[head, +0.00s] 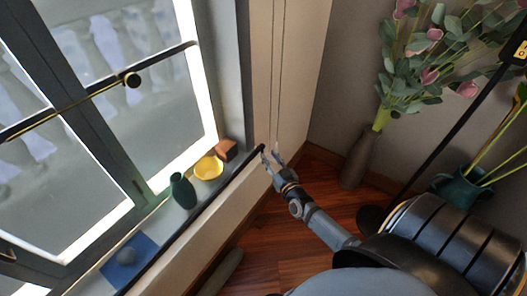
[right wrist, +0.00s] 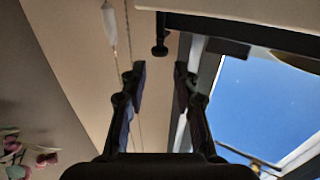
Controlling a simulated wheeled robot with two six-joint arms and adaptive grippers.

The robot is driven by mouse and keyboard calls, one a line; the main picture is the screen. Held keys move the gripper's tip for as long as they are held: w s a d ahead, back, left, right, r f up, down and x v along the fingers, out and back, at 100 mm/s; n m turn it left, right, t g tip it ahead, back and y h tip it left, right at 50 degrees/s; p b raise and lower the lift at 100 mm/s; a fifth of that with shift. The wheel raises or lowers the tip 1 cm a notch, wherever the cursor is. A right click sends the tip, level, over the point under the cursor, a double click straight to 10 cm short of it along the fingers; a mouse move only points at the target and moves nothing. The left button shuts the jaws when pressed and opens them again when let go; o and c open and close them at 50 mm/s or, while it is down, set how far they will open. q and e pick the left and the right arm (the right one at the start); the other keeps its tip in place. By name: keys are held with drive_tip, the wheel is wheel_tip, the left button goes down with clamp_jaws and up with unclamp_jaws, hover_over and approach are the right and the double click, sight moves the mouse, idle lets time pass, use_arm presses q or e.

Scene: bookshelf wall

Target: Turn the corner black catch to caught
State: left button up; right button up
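A small black catch (right wrist: 160,37) hangs at the end of a dark rail at the top of the right wrist view. In the head view the rail's black end (head: 261,148) is at the window sill's corner, close to my right gripper (head: 272,160). In the right wrist view my right gripper (right wrist: 160,82) is open, with bare beige wall between its fingers. The catch lies beyond and above the fingertips in that picture, apart from them. I cannot tell how far it is turned. My left gripper is not in view.
The sill holds a yellow bowl (head: 208,168), a dark green vase (head: 183,191), a brown block (head: 226,149) and a blue book (head: 128,260). Blind cords (head: 276,75) hang beside the corner, with a white pull (right wrist: 109,25). A tall brown vase (head: 356,160) stands right.

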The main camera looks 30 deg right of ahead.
sight(264, 147)
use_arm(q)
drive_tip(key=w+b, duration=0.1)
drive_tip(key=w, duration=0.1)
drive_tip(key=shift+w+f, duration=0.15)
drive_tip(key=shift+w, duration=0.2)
use_arm(e)
drive_tip(key=w, duration=0.5)
drive_tip(key=shift+d, duration=0.3)
clamp_jaws()
use_arm(q)
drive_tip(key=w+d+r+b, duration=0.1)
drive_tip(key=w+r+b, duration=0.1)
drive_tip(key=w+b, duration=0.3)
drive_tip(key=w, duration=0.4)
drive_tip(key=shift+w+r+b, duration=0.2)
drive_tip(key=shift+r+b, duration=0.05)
drive_tip(key=shift+b, duration=0.05)
use_arm(e)
drive_tip(key=y, duration=0.1)
drive_tip(key=n+y, duration=0.1)
drive_tip(key=shift+d+n+y, duration=0.2)
drive_tip(key=shift+n+y, duration=0.1)
unclamp_jaws()
